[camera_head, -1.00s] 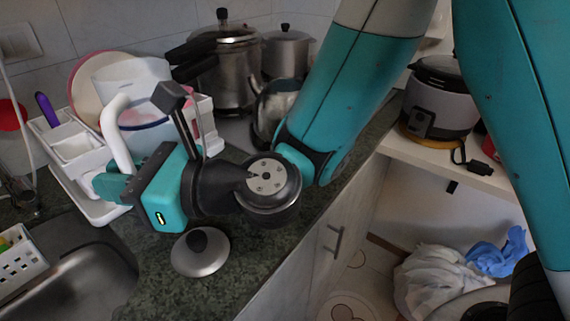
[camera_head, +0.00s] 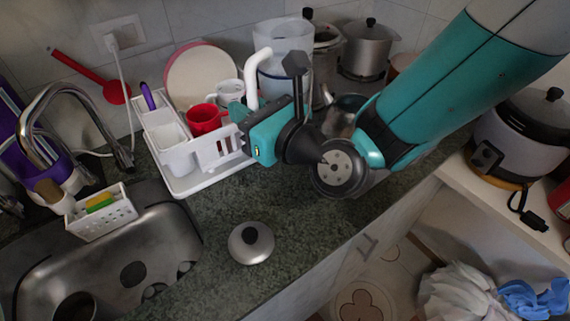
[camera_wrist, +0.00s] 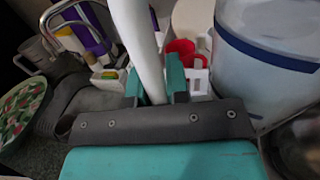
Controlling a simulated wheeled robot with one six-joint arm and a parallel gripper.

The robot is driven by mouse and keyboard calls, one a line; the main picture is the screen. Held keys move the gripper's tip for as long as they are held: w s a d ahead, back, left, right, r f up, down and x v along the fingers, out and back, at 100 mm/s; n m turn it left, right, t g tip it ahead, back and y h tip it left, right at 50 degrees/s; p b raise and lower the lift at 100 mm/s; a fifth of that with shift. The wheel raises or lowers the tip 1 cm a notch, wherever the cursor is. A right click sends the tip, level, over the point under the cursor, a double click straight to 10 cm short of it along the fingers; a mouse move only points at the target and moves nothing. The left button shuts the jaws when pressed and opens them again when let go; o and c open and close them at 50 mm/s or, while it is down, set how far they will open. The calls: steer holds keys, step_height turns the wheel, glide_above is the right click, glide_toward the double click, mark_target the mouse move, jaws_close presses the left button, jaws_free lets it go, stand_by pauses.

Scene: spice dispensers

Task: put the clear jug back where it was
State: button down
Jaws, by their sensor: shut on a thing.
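The clear jug (camera_head: 287,62) has a translucent body and a white handle (camera_head: 254,80). My gripper (camera_head: 240,112) is shut on the handle, and the jug appears upright behind my wrist. In the wrist view, the handle (camera_wrist: 138,40) runs up between the fingers of my gripper (camera_wrist: 158,78). The jug body (camera_wrist: 262,70), with a blue band, fills the right side there. The jug is beside the right end of the white dish rack (camera_head: 215,180), in front of the pots. Its base is hidden by my arm, so I cannot tell whether it touches anything.
The rack holds a red mug (camera_head: 206,119), a white cup (camera_head: 228,93) and a plate (camera_head: 190,70). A steel pot (camera_head: 366,50) stands behind at right, and a kettle (camera_head: 342,112) is close to my wrist. A lid (camera_head: 251,243) lies on the counter (camera_head: 225,280). The sink (camera_head: 150,235) is at left.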

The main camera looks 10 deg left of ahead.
steer(key=f+b, duration=0.5)
steer(key=f, duration=0.1)
steer(key=f+b, duration=0.5)
steer(key=f, duration=0.2)
steer(key=f+b, duration=0.6)
steer(key=shift+w+a+f, duration=0.15)
steer(key=shift+a, duration=0.1)
steer(key=c, duration=1.1)
jaws_free()
